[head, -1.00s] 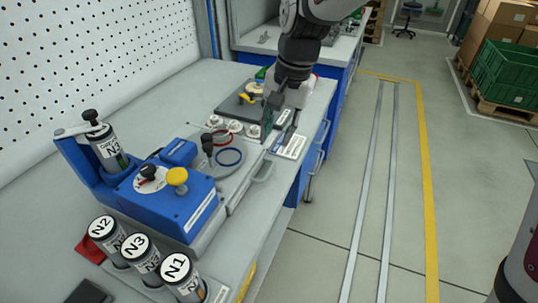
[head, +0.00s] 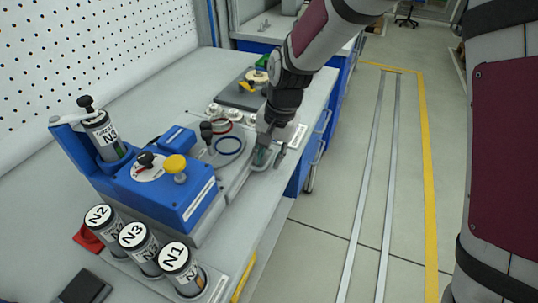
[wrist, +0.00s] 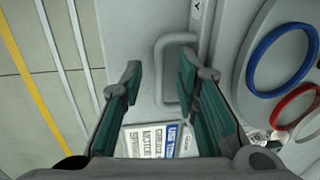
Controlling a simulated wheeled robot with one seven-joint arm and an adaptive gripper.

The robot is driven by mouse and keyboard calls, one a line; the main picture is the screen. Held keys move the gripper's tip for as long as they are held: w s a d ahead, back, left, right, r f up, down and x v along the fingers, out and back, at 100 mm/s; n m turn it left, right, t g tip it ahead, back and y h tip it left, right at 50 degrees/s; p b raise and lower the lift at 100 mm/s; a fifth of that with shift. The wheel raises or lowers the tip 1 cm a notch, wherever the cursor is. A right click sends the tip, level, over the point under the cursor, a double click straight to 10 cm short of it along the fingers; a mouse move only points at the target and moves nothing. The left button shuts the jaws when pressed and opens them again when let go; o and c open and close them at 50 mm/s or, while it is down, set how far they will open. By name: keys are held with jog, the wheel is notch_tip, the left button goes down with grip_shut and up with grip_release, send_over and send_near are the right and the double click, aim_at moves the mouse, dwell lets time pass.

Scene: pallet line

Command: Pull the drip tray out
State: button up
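The drip tray (head: 238,177) is a light grey slab at the right side of the blue machine (head: 172,196), with a looped grey handle on its right edge. The handle (wrist: 165,70) also shows in the wrist view, between and beyond my fingers. My gripper (wrist: 163,72) is open, with dark green finger pads on either side of the handle's line. In the head view my gripper (head: 267,151) is over the handle and partly hides it. I cannot tell whether the fingers touch it.
A blue ring (wrist: 283,56) and a red ring (wrist: 296,108) lie right of my gripper in the wrist view. A printed label (wrist: 150,141) lies below. Canisters N1 (head: 183,271), N2 and N3 stand at the front. The floor right of the bench is clear.

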jog(key=shift+c, duration=0.3)
grip_shut()
jog(key=s+d+p, duration=0.2)
jog(key=s+d, duration=0.2)
jog(key=d, duration=0.8)
jog(key=shift+s, duration=0.2)
jog(key=shift+o, duration=0.3)
grip_release()
jog(key=shift+r, duration=0.1)
notch_tip(320, 180, up, 12)
jog(key=d, duration=0.2)
jog(key=shift+s, duration=0.3)
